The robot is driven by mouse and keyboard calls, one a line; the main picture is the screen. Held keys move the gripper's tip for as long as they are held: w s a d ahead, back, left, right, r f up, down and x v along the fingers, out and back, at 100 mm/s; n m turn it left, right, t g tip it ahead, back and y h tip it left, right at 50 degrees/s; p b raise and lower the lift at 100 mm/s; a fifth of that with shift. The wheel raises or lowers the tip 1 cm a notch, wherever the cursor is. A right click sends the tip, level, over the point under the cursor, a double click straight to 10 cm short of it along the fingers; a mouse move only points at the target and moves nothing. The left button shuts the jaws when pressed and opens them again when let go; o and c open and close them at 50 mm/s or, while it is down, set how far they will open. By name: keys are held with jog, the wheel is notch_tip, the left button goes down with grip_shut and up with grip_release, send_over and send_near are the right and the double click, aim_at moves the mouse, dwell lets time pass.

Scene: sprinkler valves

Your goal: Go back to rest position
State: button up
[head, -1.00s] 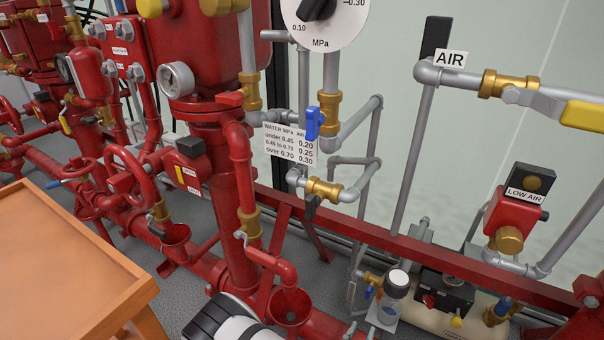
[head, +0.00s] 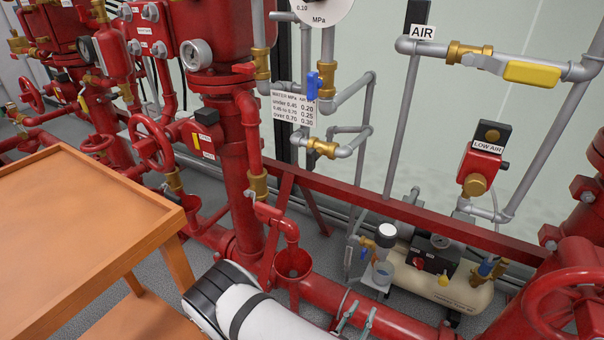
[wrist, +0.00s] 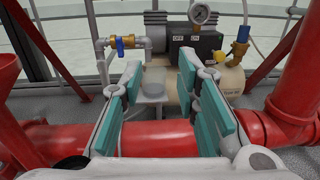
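My gripper (wrist: 162,95) shows in the wrist view with its two teal-padded fingers spread apart and nothing between them. It points over a red pipe (wrist: 165,138) toward the small compressor (wrist: 180,60) with its gauge. In the head view my white and black arm (head: 245,305) comes in at the bottom, and the gripper's grey fingertips show only in part near the bottom edge. The red valve pipes (head: 240,190) stand behind the arm. The compressor's cream tank (head: 440,285) lies beyond it on the floor.
An orange wooden table (head: 75,230) fills the lower left. A red handwheel (head: 570,300) stands at the lower right. A red horizontal rail (head: 400,210) crosses behind. Grey pipes carry a yellow-handled AIR valve (head: 530,72) and a LOW AIR switch (head: 482,165).

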notch_tip(320, 180, up, 17)
jog(key=w+d+m+g+h, duration=0.25)
jog(key=m+g+h, duration=0.35)
jog(key=m+g, duration=0.3)
jog(key=s+d+r+m+g+y, duration=0.1)
jog(key=s+d+r+m+g, duration=0.3)
jog(key=r, duration=0.3)
jog(key=s+d+r+m+g, duration=0.2)
jog(key=s+r+m+g, duration=0.15)
jog(key=r+m, duration=0.3)
jog(key=s+d+r+m+g+y, duration=0.25)
jog(key=s+r+m+y, duration=0.25)
jog(key=s+r+y, duration=0.35)
jog(key=s+a+r+m+t+y, duration=0.2)
jog(key=s+a+y, duration=0.15)
jog(key=s, duration=0.35)
jog(key=s+a+r+m+t+y, duration=0.2)
jog(key=s+a+m+y, duration=0.15)
jog(key=s, duration=0.25)
notch_tip(320, 180, up, 32)
jog(key=n+t+p, duration=0.1)
jog(key=t+p, duration=0.3)
jog(key=p, duration=2.6)
jog(key=shift+s+r+p, duration=0.15)
jog(key=shift+s+p, duration=0.05)
jog(key=shift+p, duration=0.1)
